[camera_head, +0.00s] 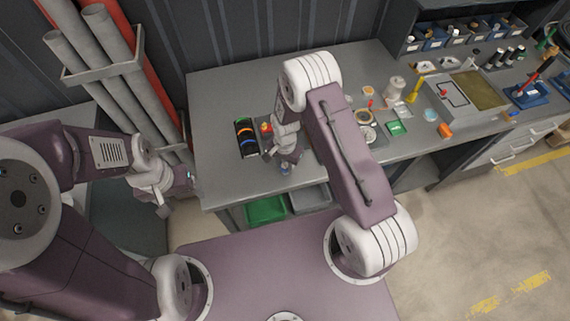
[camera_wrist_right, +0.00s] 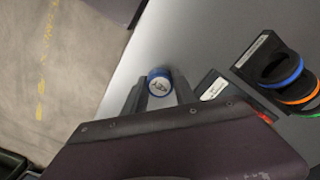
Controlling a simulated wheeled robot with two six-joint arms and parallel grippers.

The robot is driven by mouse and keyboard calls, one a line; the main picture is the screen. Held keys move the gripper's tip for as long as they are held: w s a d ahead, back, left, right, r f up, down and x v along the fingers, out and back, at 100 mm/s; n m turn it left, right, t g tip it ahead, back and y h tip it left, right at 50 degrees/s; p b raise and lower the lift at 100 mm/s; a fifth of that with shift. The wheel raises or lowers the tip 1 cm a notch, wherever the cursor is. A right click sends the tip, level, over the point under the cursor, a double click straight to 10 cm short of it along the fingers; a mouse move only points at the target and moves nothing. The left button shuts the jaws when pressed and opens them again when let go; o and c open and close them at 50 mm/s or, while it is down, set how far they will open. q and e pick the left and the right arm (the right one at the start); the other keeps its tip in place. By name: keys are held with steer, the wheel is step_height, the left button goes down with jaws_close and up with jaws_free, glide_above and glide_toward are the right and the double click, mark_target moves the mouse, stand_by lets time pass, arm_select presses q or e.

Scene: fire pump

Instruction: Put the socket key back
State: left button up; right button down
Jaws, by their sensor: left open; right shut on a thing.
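My right gripper (camera_head: 287,162) is over the front part of the grey bench, shut on a small round piece with a blue band, which I take for the socket key (camera_head: 285,170). In the right wrist view the socket key (camera_wrist_right: 159,83) shows end-on between the two fingers, with a pale marked face. A dark holder (camera_head: 246,138) with green, orange and blue rings lies on the bench left of this gripper. The holder (camera_wrist_right: 267,72) is at the right of the wrist view, apart from the key. My left gripper (camera_head: 166,208) is open and empty, left of the bench.
A small labelled block (camera_wrist_right: 212,86) sits between the key and the holder. Green (camera_head: 266,209) and grey (camera_head: 309,198) bins are under the bench's front edge. Small parts and a grey case (camera_head: 450,101) fill the bench's right. Pipes (camera_head: 100,60) stand at left. The bench's back left is clear.

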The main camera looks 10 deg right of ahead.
mark_target(285, 165)
steer(key=c, duration=1)
jaws_free()
steer(key=shift+s, duration=0.1)
steer(key=shift+r, duration=0.55)
step_height(285, 165, up, 11)
steer(key=b, duration=0.2)
steer(key=s+d+r+n+t, duration=0.1)
steer(key=s+d+r+n, duration=0.25)
steer(key=s, duration=0.35)
steer(key=s+d+r+n, duration=0.2)
steer(key=s+r+n, duration=0.1)
steer(key=s+n, duration=0.3)
step_height(285, 165, down, 6)
steer(key=m+b, duration=0.1)
steer(key=b, duration=0.5)
steer(key=shift+f, duration=0.15)
